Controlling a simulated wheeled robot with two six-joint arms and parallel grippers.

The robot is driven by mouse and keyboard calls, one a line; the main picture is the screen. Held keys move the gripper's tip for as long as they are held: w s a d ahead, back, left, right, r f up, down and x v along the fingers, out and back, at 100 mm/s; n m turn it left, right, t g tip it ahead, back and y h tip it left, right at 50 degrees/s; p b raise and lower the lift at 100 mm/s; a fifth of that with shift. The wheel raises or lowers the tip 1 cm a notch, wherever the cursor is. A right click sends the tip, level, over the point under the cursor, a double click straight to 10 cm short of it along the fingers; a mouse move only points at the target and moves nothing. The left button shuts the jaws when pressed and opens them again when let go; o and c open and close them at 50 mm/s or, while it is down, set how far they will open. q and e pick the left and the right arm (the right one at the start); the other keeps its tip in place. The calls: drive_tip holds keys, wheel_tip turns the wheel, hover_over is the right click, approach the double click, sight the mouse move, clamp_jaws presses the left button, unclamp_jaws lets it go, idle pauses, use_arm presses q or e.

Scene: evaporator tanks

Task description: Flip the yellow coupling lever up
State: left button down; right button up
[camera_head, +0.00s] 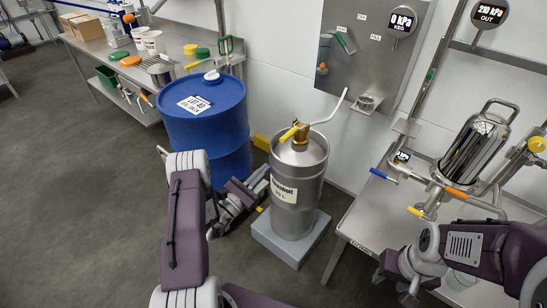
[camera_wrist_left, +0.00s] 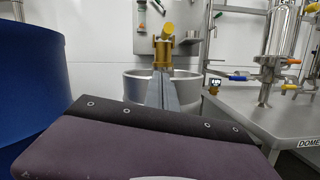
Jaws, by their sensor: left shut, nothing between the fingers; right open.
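The steel keg (camera_head: 297,185) stands on a low grey block between the blue drum and the steel table. A brass coupling (camera_head: 301,138) with a yellow lever (camera_head: 290,133) sits on top, and the lever sticks out to the left. In the left wrist view the yellow lever (camera_wrist_left: 168,30) shows end-on above the brass coupling (camera_wrist_left: 163,50). My left gripper (camera_head: 262,176) is beside the keg, left of and below the lever, apart from it. Its fingers (camera_wrist_left: 163,78) are shut and empty, pointing toward the coupling. My right gripper (camera_head: 409,294) is open near the table's front edge, away from the keg.
The blue drum (camera_head: 205,125) stands close to my left arm. A bent pipe (camera_head: 332,108) rises from the coupling toward the wall panel (camera_head: 365,55). The steel table (camera_head: 365,225) on the right carries a shiny vessel (camera_head: 474,150) with valves. The floor at left is clear.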

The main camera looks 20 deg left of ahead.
sight(292, 132)
use_arm(q)
drive_tip(key=b+x, duration=0.1)
drive_tip(key=x, duration=0.8)
drive_tip(key=shift+d+b, duration=0.1)
drive_tip(key=shift+b, duration=0.25)
drive_tip(key=shift+s+d+r, duration=0.1)
drive_tip(key=shift+d+r, duration=0.05)
drive_tip(key=shift+r, duration=0.85)
drive_tip(key=shift+d+r, duration=0.15)
drive_tip(key=shift+r, duration=0.85)
drive_tip(key=shift+r, duration=0.1)
